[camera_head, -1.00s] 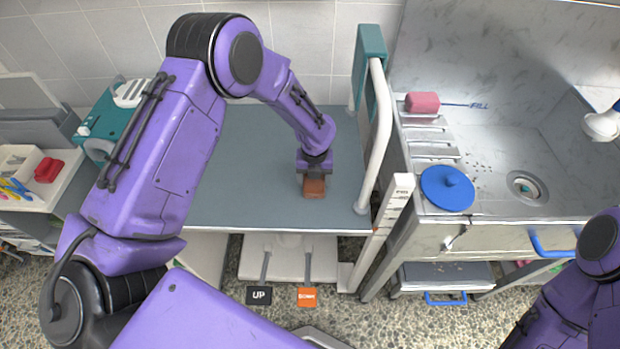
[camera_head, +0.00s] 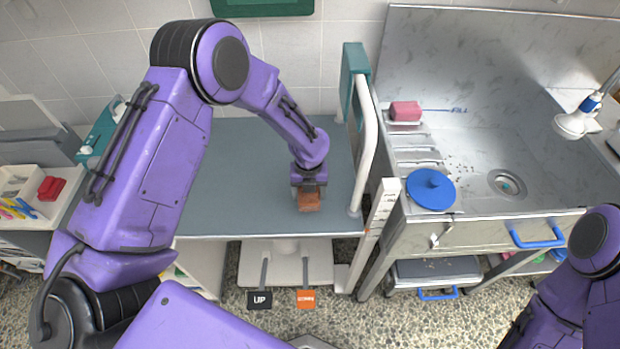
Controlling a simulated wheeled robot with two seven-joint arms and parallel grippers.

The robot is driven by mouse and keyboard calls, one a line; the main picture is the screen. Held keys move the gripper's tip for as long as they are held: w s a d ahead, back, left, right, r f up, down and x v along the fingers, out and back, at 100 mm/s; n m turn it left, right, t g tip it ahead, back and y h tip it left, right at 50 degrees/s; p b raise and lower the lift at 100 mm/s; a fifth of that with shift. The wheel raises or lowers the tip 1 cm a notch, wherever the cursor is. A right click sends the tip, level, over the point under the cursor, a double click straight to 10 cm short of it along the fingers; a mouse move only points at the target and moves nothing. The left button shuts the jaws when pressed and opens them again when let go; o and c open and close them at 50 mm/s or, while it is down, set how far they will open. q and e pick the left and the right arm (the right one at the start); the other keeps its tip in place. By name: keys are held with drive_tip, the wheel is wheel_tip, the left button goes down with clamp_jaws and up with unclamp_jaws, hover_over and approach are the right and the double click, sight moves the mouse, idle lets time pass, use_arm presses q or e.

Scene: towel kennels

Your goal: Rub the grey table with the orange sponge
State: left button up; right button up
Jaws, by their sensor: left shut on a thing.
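The grey table (camera_head: 240,200) stands in the middle, against the tiled wall. My left gripper (camera_head: 309,190) points down near the table's front right part and is shut on the orange sponge (camera_head: 309,202). The sponge is at the table top and seems to touch it; its underside is hidden. My left arm covers the table's left part. My right arm shows at the lower right, but its gripper is out of view.
A white rail (camera_head: 367,150) with a teal post stands at the table's right end. Beyond it is a steel sink (camera_head: 500,150) with a pink block (camera_head: 405,111) and a blue lid (camera_head: 431,188). UP (camera_head: 259,300) and orange (camera_head: 306,298) pedals lie below. A teal machine (camera_head: 100,130) stands left.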

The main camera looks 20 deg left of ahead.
use_arm(q)
drive_tip(key=shift+r+p, duration=1.35)
drive_tip(key=shift+r, duration=0.45)
